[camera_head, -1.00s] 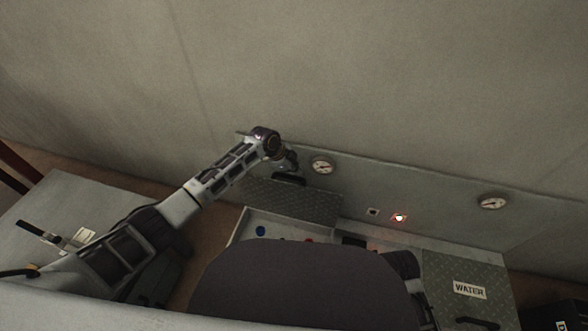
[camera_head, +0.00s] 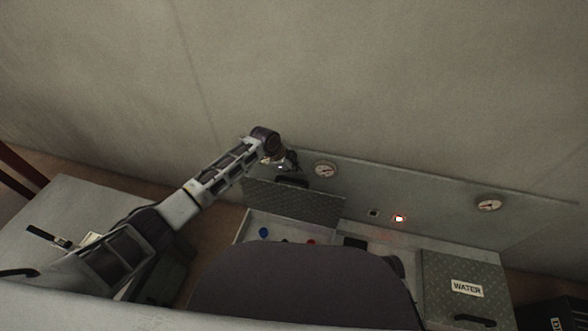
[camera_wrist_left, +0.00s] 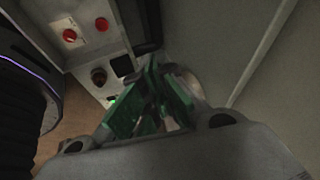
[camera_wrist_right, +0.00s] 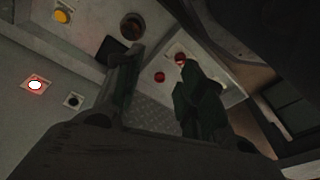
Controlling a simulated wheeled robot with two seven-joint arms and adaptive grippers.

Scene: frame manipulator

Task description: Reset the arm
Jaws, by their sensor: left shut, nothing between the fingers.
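My left arm (camera_head: 185,205) reaches from the lower left toward the back panel. Its gripper (camera_head: 285,165) is small and partly hidden at the arm's end, above the raised patterned lid (camera_head: 295,198). In the left wrist view the green fingers of the left gripper (camera_wrist_left: 160,88) are together with nothing held. In the right wrist view the fingers of the right gripper (camera_wrist_right: 158,72) stand apart with nothing between them. In the head view the right gripper is hidden behind my own dark body part.
The open box holds a blue button (camera_head: 264,232) and a red one (camera_head: 311,241). Two gauges (camera_head: 326,169) (camera_head: 489,205) and a lit red button (camera_head: 399,218) are on the back panel. A closed lid marked WATER (camera_head: 467,288) is at the right. The wall above is bare.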

